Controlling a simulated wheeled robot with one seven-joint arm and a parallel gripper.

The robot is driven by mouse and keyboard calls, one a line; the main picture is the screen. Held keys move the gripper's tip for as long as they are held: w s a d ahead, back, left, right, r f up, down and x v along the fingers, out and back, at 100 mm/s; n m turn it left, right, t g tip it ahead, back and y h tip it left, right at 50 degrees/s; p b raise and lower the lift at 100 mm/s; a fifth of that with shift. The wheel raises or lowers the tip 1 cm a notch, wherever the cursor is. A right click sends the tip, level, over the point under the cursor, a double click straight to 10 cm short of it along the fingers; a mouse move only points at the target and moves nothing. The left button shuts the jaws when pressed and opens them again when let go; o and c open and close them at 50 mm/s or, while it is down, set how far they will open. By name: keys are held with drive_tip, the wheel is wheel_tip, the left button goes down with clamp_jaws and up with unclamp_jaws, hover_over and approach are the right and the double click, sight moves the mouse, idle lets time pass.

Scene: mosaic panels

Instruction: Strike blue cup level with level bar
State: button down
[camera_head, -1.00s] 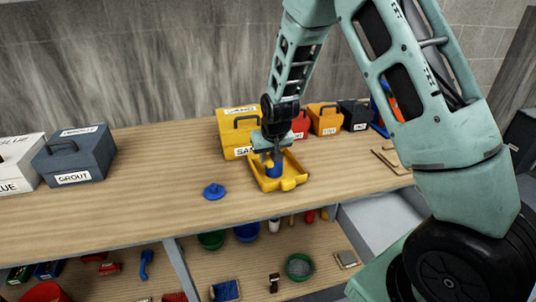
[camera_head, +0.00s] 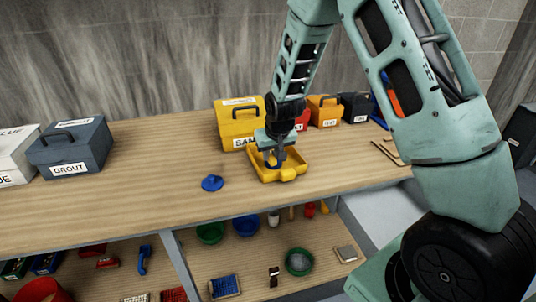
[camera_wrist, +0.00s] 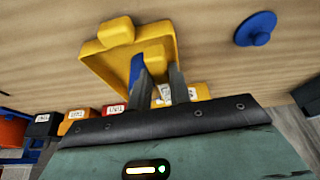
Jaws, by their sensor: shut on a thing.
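The blue cup (camera_head: 269,162) shows only as a small blue part inside the yellow tray (camera_head: 289,176), at my fingers. In the wrist view the blue cup (camera_wrist: 136,70) shows as a blue strip along the left finger, mostly hidden. The cup's rim and contents are hidden. I cannot make out a level bar.
A blue knobbed lid (camera_head: 212,183) lies on the bench (camera_head: 130,212) left of the tray. A yellow sand box (camera_head: 238,118) stands close behind the tray; red, orange and dark boxes stand to its right. A grey grout box (camera_head: 70,150) is far left. The front middle is clear.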

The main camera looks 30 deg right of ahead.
drive_tip(key=shift+s+d+b, duration=0.5)
drive_tip(key=shift+s+d, duration=0.4)
drive_tip(key=shift+d, duration=3.85)
drive_tip(key=shift+r+p, duration=2)
drive_tip(key=shift+r, duration=0.8)
drive_tip(key=shift+r, duration=0.1)
drive_tip(key=shift+s, duration=0.1)
